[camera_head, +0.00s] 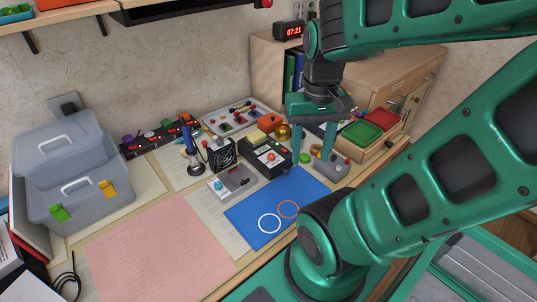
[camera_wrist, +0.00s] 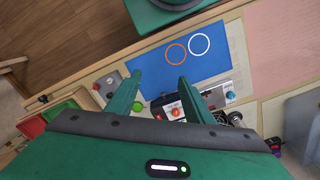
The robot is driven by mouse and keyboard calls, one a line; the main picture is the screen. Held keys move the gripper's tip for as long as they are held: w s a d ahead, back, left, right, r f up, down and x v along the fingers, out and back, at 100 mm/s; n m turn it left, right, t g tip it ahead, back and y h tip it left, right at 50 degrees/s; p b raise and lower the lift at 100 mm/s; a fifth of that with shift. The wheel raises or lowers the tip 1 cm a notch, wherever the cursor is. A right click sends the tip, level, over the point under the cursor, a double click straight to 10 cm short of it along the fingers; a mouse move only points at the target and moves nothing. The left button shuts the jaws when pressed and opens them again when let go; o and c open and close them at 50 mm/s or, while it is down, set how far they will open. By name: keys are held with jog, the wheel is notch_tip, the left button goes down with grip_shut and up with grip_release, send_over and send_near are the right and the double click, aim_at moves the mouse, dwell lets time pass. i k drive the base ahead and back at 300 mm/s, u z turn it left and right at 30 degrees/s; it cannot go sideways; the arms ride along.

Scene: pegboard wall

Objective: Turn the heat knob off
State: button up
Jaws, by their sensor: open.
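A black box (camera_head: 254,145) with an orange-red knob (camera_head: 271,157) on its front sits behind the blue mat; I take this knob for the heat knob, though no label is readable. The knob also shows in the wrist view (camera_wrist: 176,110), near the right finger. The knob's pointer angle is too small to tell. My gripper (camera_head: 313,157) points down, to the right of the black box, with its fingers apart and nothing between them. It also shows in the wrist view (camera_wrist: 160,76), where its palm hides part of the bench.
A blue mat (camera_head: 250,210) with two rings lies in front. A grey box (camera_head: 337,168) stands by the right finger. A blue-handled iron (camera_head: 188,140), a small fan (camera_head: 222,153) and a grey toolbox (camera_head: 75,180) stand left. Red and green trays (camera_head: 362,132) lie right.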

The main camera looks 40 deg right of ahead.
aim_at(271, 157)
jog(key=z, duration=0.2)
jog(key=k, duration=1.35)
jog(key=u, duration=0.15)
jog(key=i, duration=1)
